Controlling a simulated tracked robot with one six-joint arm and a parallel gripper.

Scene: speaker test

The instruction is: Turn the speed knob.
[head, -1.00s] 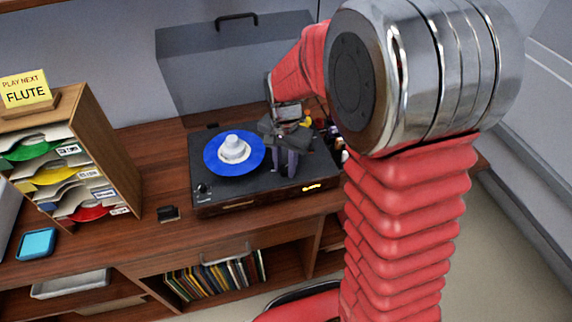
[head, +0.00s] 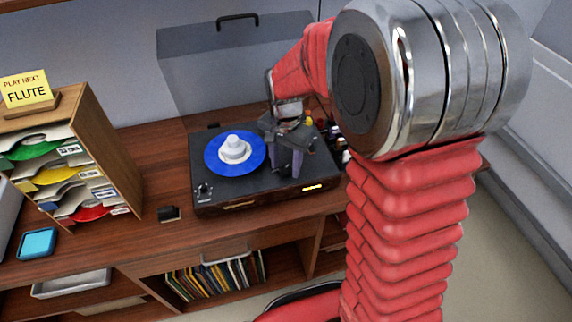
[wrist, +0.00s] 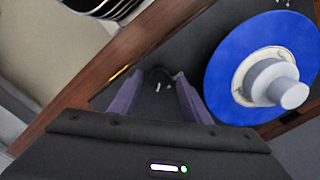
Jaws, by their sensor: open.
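A dark turntable (head: 225,197) with a blue record (head: 215,168) stands on the wooden desk. The record also shows at the right of the wrist view (wrist: 222,75). My gripper (head: 289,173) is over the right part of the turntable's top, to the right of the record. In the wrist view its two purple-grey fingers (wrist: 158,80) are apart, with a dark, round-looking shape and small white marks between their tips. I cannot tell for sure whether this is the speed knob, or whether the fingers touch it.
A pale stepped piece (head: 234,149) stands at the record's centre, close to my gripper. A record rack (head: 112,150) stands at the left. Small coloured items (head: 343,157) are right of the turntable. The desk in front of the turntable is mostly clear.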

